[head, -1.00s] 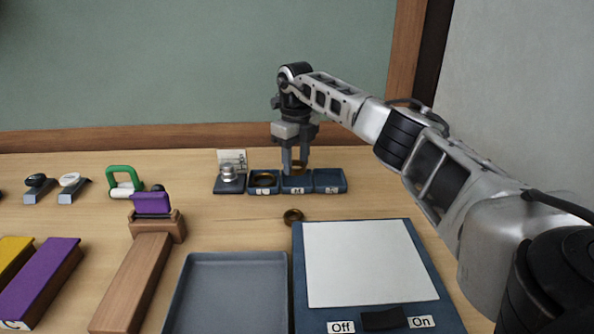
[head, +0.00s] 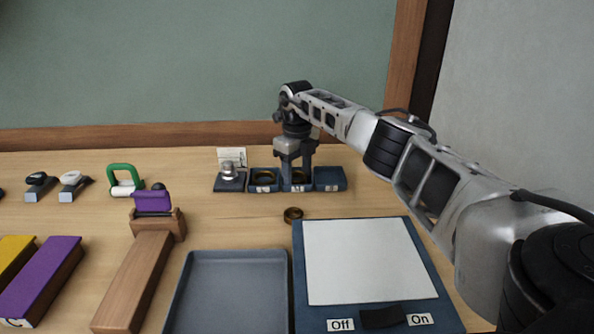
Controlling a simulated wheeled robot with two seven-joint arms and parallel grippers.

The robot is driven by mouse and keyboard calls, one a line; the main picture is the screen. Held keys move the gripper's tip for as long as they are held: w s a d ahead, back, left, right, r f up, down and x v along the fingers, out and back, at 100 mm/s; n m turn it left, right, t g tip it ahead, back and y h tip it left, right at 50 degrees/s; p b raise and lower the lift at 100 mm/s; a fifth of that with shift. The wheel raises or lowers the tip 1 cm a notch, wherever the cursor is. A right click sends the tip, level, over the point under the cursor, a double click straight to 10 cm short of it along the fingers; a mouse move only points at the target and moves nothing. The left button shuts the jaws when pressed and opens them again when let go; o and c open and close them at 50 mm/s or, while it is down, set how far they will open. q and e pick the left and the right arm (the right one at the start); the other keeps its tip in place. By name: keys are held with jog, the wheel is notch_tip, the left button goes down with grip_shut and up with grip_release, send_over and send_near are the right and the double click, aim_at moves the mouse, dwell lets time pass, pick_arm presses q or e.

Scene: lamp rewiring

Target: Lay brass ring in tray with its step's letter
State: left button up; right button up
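A row of three small blue trays stands at the back of the table: a left tray (head: 254,189), a middle tray (head: 285,187) and a right tray (head: 330,179). A brass ring (head: 297,176) is in the middle tray, between the fingers of my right gripper (head: 297,182). The fingers are down at this tray, spread apart on either side of the ring, and look open. Another brass ring (head: 264,176) lies in the left tray, and a third (head: 293,214) lies on the table. The right tray looks empty. The tray letters are too small to read. My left gripper is out of view.
A metal part and a card (head: 231,156) stand left of the trays. In front are a grey tray (head: 239,256) and a white panel (head: 368,262) with an Off/On switch. A wooden stand with a purple clamp (head: 152,202) and tools are left.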

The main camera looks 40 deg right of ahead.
notch_tip(320, 180, up, 12)
jog(key=shift+r, duration=0.2)
dwell(0.4)
dwell(0.5)
